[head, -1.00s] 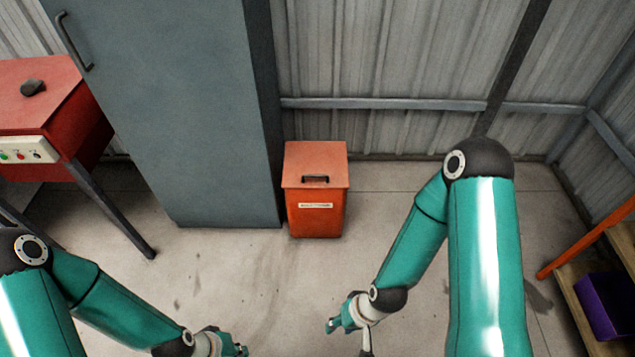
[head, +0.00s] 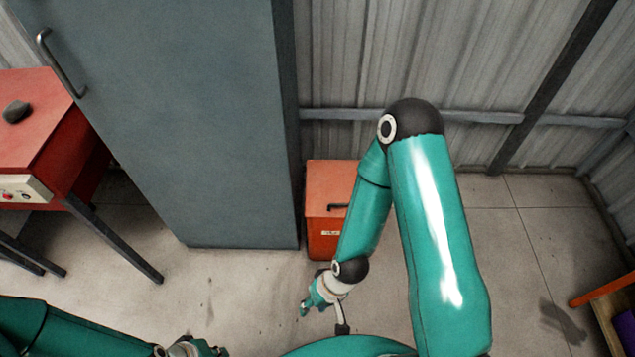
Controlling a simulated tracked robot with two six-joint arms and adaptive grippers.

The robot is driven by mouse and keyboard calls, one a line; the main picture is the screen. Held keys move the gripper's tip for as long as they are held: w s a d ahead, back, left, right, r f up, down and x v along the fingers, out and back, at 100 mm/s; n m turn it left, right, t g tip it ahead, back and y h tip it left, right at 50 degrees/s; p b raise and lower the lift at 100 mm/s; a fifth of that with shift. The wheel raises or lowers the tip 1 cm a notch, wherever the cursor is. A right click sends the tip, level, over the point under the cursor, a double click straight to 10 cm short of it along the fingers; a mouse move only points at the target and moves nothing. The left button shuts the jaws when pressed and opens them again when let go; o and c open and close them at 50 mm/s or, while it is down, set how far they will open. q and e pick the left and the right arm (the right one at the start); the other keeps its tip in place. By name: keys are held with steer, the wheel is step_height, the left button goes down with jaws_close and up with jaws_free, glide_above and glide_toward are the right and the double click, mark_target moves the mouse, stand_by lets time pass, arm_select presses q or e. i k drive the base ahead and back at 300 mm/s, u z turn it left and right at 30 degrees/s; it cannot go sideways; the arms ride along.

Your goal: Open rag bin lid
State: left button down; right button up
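The orange-red rag bin (head: 322,243) stands on the floor beside the tall grey cabinet. Its lid (head: 330,180) is down, with a dark handle (head: 338,207) near the front edge. My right forearm hides the right part of the bin and lid. My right gripper (head: 322,316) is in front of and below the bin in the picture, apart from it. Its fingers look spread, with nothing between them. My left gripper (head: 207,348) is at the bottom edge, partly cut off, and its fingers cannot be made out.
The tall grey cabinet (head: 200,130) stands directly left of the bin. A red machine table (head: 50,130) with a dark object (head: 16,111) on top is at the far left. A wooden shelf unit (head: 612,310) is at the lower right. The floor before the bin is clear.

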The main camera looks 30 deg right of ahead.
mark_target(329, 184)
steer(key=z, duration=0.1)
steer(key=i, duration=0.9)
steer(key=z, duration=0.4)
